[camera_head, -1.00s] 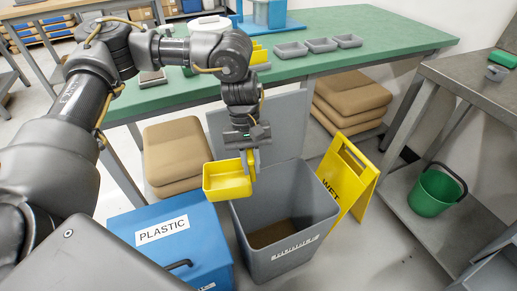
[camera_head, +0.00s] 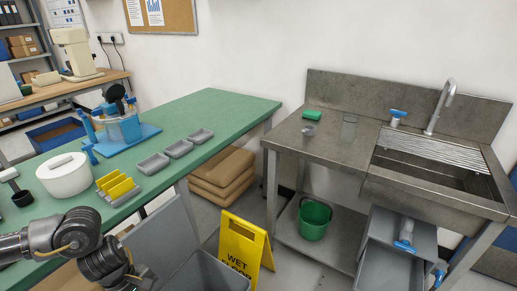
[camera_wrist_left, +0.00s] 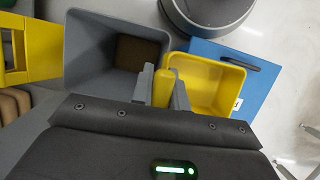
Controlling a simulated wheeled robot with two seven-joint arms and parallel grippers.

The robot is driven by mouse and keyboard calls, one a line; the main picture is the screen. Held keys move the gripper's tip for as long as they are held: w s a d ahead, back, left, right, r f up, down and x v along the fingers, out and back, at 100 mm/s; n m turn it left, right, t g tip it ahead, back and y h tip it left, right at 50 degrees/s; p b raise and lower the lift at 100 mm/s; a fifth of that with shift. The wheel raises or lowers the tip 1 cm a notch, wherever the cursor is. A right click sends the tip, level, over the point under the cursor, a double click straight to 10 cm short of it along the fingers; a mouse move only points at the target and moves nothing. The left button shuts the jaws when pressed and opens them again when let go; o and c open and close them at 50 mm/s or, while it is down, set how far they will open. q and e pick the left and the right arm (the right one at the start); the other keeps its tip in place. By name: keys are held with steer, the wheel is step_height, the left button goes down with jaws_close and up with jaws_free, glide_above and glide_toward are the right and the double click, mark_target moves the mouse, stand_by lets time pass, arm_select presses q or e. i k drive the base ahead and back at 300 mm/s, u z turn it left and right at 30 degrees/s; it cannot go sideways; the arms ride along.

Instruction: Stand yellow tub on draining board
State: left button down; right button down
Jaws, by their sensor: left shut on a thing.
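The yellow tub (camera_wrist_left: 212,85) shows only in the left wrist view, where it is open and empty. My left gripper (camera_wrist_left: 163,90) is shut on one wall of it, above the grey bin and the blue box. In the head view only part of my left arm (camera_head: 80,245) shows at the lower left; gripper and tub are out of frame. A ridged metal strip, which looks like the draining board (camera_head: 430,150), lies along the back of the steel sink (camera_head: 420,192). Its top looks bare. My right gripper is not in view.
The steel worktop (camera_head: 310,145) left of the sink holds a green sponge (camera_head: 313,114) and small cups. A tap (camera_head: 441,105) rises behind the strip. A yellow floor sign (camera_head: 243,250), grey bin (camera_head: 200,272) and green table (camera_head: 225,128) stand between my arm and the sink.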

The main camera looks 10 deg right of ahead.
mark_target(340, 124)
steer(key=z, duration=0.55)
steer(key=k, duration=0.6)
steer(key=z, duration=1.1)
steer(key=i, duration=2.05)
steer(key=u, duration=0.6)
